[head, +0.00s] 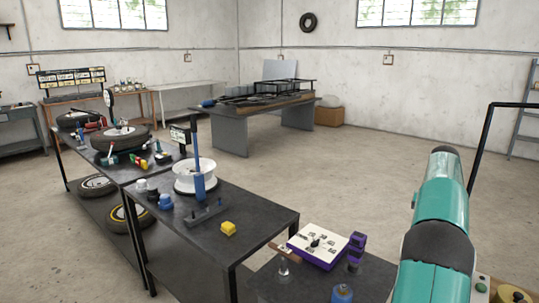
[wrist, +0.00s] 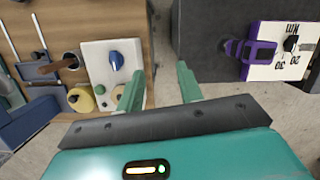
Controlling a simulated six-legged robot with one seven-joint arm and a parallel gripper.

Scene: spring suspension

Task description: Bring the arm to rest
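My arm shows in the head view as a teal and dark grey link (head: 440,205) at the right, rising from the bottom edge. My gripper end is not seen in the head view. In the wrist view my gripper (wrist: 159,70) has its two green fingers well apart, with nothing between them. Below the fingers lies the gap between a wooden surface (wrist: 98,22) on the left and a dark tabletop (wrist: 208,40) on the right. I cannot tell how high the fingers are above them.
A white box with purple edges (head: 318,245) and a purple device (head: 354,250) sit on the near dark table. In the wrist view, a pale panel with a blue knob (wrist: 116,61) lies left. Open floor spreads beyond.

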